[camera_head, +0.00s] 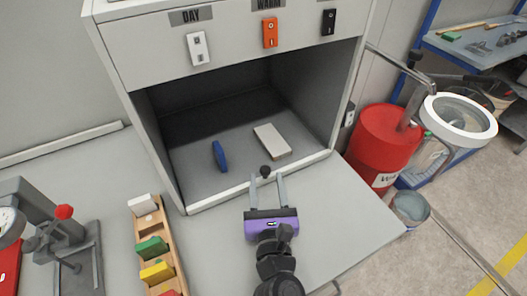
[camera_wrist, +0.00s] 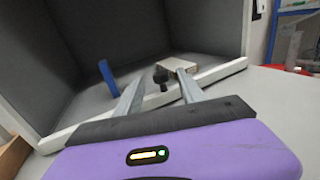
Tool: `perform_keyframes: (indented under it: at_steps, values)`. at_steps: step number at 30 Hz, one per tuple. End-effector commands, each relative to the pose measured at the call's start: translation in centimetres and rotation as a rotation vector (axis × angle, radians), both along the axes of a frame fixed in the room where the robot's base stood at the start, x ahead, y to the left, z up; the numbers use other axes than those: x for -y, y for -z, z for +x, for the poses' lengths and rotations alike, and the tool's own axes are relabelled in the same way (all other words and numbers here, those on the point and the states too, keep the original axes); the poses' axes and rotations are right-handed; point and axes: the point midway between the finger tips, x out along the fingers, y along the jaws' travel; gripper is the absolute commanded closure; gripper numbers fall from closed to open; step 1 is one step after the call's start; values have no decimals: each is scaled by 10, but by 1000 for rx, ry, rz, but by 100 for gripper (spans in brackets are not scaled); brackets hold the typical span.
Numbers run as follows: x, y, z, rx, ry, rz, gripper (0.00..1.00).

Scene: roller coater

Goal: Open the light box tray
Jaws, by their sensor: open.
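The light box tray (camera_head: 225,195) forms the grey floor of the box, with a pale front rim across the opening. A small dark round knob (camera_head: 265,171) stands at the rim's middle; it also shows in the wrist view (camera_wrist: 161,75). My gripper (camera_head: 267,178) is open and empty, its two fingers pointing at the knob. In the wrist view the knob appears between the fingertips, with a gap on each side. I cannot tell whether the fingertips reach past it. A blue piece (camera_head: 219,155) and a pale block (camera_head: 272,140) rest on the tray.
Above the opening are a white switch (camera_head: 199,48), an orange switch (camera_head: 270,32) and a black switch (camera_head: 328,22). A wooden rack (camera_head: 148,232) with coloured blocks and a grey press (camera_head: 72,245) stand left. A red drum (camera_head: 385,140) stands right. The counter before the box is otherwise clear.

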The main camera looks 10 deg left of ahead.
Motion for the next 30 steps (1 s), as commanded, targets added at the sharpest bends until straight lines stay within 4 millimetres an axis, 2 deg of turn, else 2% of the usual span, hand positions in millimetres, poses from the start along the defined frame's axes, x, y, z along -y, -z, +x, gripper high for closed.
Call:
perform_keyframes:
  at_steps: [9, 13, 18, 26, 30]
  values:
    - [-9, -2, 47, 2, 1, 1, 54]
    - [-12, -1, 62, 1, 1, 0, 54]
    - [-14, -1, 71, 0, 2, 0, 54]
    - [-14, 0, 72, 0, 1, 0, 54]
    - [-14, 0, 72, 0, 1, 0, 81]
